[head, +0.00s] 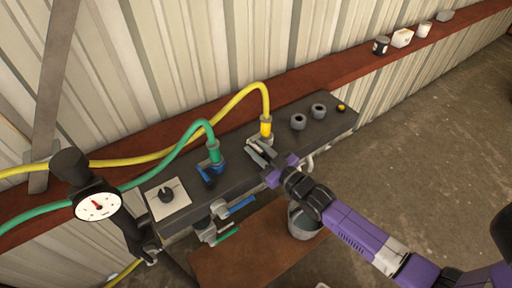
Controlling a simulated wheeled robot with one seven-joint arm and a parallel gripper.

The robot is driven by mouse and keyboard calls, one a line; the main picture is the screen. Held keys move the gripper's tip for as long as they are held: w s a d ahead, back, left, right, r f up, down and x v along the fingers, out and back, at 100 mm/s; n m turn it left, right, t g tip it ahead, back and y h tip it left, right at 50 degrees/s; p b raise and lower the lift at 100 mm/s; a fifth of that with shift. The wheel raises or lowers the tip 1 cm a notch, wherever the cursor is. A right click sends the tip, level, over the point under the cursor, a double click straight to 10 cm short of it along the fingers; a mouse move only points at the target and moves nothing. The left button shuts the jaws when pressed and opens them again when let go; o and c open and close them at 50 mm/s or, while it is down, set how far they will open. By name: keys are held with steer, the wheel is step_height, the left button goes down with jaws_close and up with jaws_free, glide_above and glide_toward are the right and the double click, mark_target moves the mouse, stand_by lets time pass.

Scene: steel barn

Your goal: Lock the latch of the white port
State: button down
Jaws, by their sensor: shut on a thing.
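A yellow hose (240,98) ends in a yellow plug (266,126), which stands upright in a port on the dark bench block. A pale latch (252,143) shows beside the base of this plug; I take this to be the white port. My gripper (259,150) is at that latch, just in front of the plug, and is shut on it. The fingers hide much of the latch and port, so I cannot tell its exact angle.
Left of it, a green hose (196,128) is plugged in beside a blue latch (207,175). The dark block (335,117) also bears two grey open ports and a yellow button. Blue- and green-handled valves hang in front; a bucket (303,224) stands below.

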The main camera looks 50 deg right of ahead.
steer(key=shift+s+d+f+m+g+h, duration=0.15)
steer(key=shift+f+m+h, duration=0.1)
steer(key=shift+h, duration=0.15)
steer(key=shift+s+f+m+g+h, duration=0.15)
steer(key=shift+m+h, duration=0.1)
steer(key=shift+h, duration=0.15)
steer(key=shift+w, duration=0.1)
steer(key=shift+w+d+r+m+h+p, duration=0.1)
steer(key=shift+w+r+m+h+p, duration=0.1)
steer(key=shift+r+m+h+p, duration=0.15)
steer(key=c, duration=1.4)
jaws_free()
steer(key=shift+d+r, duration=0.1)
steer(key=shift+r, duration=0.05)
steer(key=shift+s+a+f+n+y+b, duration=0.25)
steer(key=shift+f+n+y+b, duration=0.1)
steer(key=shift+n+y, duration=0.25)
steer(key=shift+w+y, duration=0.1)
steer(key=shift+y, duration=0.15)
